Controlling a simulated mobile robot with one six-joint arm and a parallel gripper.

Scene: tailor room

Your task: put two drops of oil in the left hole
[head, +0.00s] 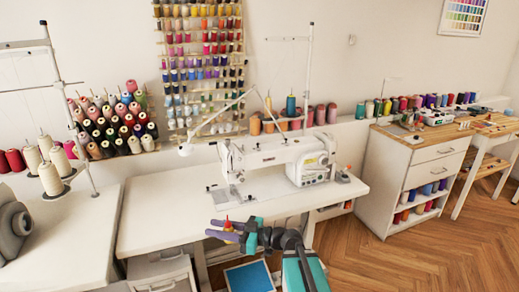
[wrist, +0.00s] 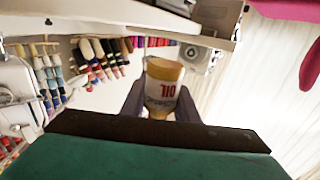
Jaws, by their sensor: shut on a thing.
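The white sewing machine (head: 285,160) stands on the white table in the head view. Its oil holes are too small to make out. My gripper (head: 226,233) is in front of the table's front edge, to the lower left of the machine in the picture. Its purple fingers are shut on the oil bottle (wrist: 161,92), an amber bottle with a white label reading OIL, upside down in the wrist view. In the head view only a small red tip of the bottle (head: 227,224) clearly shows above the fingers; the rest is mostly hidden.
The white sewing table (head: 155,218) has clear room left of the machine. A thread stand (head: 308,75) rises behind the machine. Spools fill a wall rack (head: 200,60) and a shelf. A wooden-topped cabinet (head: 420,165) stands at right, and a blue-topped box (head: 249,277) lies below.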

